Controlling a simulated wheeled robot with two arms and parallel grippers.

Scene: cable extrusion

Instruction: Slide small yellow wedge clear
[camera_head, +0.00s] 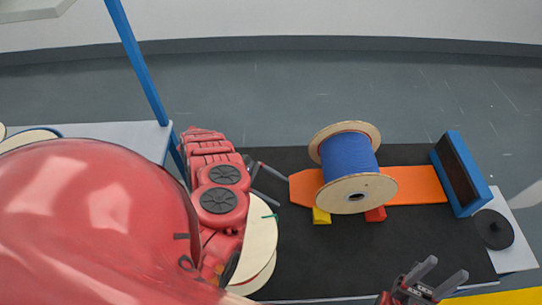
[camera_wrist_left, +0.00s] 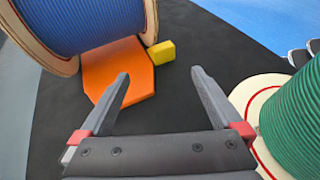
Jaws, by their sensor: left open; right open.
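The small yellow wedge (camera_head: 321,216) sits on the black mat against the near edge of the orange board, under the near flange of the blue cable spool (camera_head: 349,155). In the left wrist view the yellow wedge (camera_wrist_left: 162,53) shows beyond the fingertips, between the spool and open mat. My left gripper (camera_head: 283,184) is open and empty, left of the orange board's pointed end; its fingers (camera_wrist_left: 160,73) are apart in the wrist view, short of the wedge. My right gripper (camera_head: 447,275) is open and empty at the lower right.
A red wedge (camera_head: 376,214) sits right of the yellow one. The orange board (camera_head: 420,184) runs to a blue-framed block (camera_head: 460,172). A green cable spool (camera_wrist_left: 290,125) stands close right of my left fingers. Black mat (camera_head: 340,260) is bare in front.

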